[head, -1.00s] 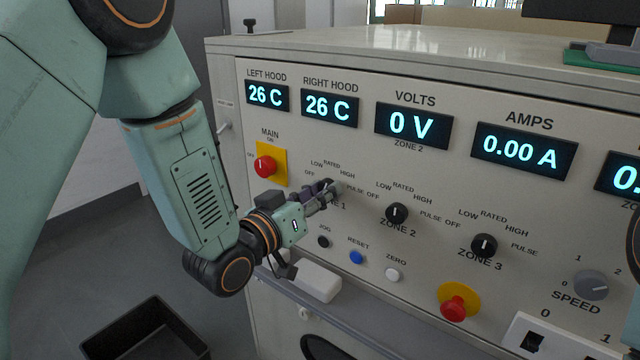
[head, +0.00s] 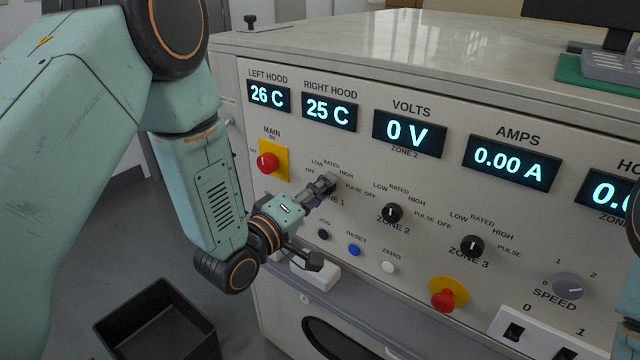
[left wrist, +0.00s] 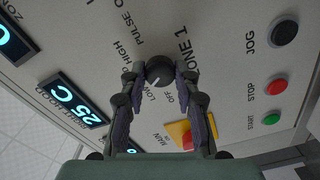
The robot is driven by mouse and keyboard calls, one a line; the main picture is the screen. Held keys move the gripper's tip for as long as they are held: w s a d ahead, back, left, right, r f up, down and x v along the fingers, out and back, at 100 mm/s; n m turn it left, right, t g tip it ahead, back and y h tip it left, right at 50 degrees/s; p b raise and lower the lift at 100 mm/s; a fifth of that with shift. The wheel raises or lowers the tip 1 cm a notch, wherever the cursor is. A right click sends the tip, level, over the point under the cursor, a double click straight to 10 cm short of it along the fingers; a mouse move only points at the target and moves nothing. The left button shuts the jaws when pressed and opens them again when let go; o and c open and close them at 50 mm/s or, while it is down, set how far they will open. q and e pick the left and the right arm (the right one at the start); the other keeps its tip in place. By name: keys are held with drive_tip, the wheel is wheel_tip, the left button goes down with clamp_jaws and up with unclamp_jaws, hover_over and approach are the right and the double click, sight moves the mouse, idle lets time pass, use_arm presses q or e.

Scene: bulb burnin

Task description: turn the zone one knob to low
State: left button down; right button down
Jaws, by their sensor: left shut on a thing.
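The zone one knob (left wrist: 159,70) is a round black knob with a pale pointer mark, seen between my fingertips in the left wrist view. The mark appears to point toward the LOW label (left wrist: 147,92), beside OFF. My left gripper (head: 326,184) reaches the panel at zone one and is shut on this knob, with one finger on each side. My right gripper is not in view.
The zone two knob (head: 392,212) and zone three knob (head: 472,246) are to the right. The red main switch (head: 267,163) is close at upper left. Jog (head: 323,235), reset (head: 353,250) and zero (head: 388,267) buttons sit below. A black bin (head: 155,320) stands on the floor.

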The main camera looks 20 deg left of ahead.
use_arm(q)
drive_tip(key=shift+n, duration=0.7)
drive_tip(key=shift+p, duration=0.35)
drive_tip(key=c, duration=1)
unclamp_jaws()
drive_tip(key=v, duration=1.2)
